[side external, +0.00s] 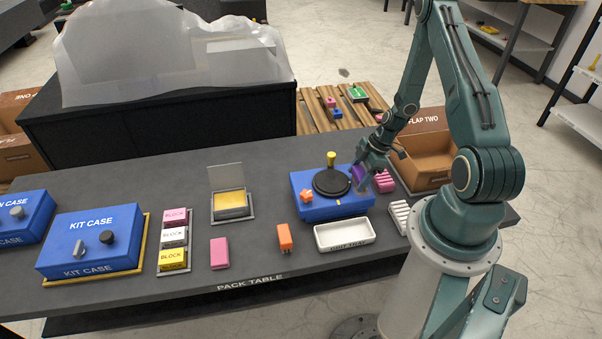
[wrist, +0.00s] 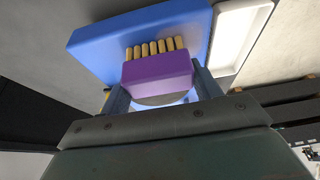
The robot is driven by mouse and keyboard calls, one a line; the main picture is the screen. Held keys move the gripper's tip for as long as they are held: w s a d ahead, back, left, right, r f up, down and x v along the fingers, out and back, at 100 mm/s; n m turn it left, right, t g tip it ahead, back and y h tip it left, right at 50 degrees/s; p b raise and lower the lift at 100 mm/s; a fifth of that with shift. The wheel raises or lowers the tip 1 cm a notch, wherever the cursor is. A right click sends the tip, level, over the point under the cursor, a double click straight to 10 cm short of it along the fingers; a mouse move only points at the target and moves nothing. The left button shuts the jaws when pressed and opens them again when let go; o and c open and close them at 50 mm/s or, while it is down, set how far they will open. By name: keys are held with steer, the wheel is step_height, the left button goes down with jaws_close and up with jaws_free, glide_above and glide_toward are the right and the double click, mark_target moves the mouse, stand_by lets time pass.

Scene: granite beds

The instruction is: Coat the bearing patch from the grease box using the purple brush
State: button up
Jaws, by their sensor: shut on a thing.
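My gripper (side external: 366,178) is shut on the purple brush (side external: 358,173), over the right end of a blue block (side external: 322,211). In the wrist view, the brush (wrist: 158,72) sits between the two fingers (wrist: 162,88), its tan bristles pointing away from my palm. I cannot tell whether the bristles touch anything. A black round disc (side external: 331,182) lies on top of the blue block, beside the brush; I cannot tell whether it is the bearing patch. The grease box (side external: 229,203), with its lid raised and yellow filling showing, stands apart to the left.
An orange star knob (side external: 306,196) and a yellow knob (side external: 331,158) are at the blue block. A white tray (side external: 344,234) lies in front, pink pieces (side external: 384,182) to the right. An orange clip (side external: 284,237) and pink block (side external: 219,253) stand left. A cardboard box (side external: 430,165) is behind.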

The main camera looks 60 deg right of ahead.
steer(key=shift+w+d+f, duration=0.1)
steer(key=shift+w+d, duration=0.65)
steer(key=shift+s+a, duration=0.85)
steer(key=shift+s, duration=0.05)
steer(key=shift+w+d, duration=0.85)
steer(key=shift+w, duration=0.05)
steer(key=shift+s+a, duration=0.85)
steer(key=shift+s, duration=0.05)
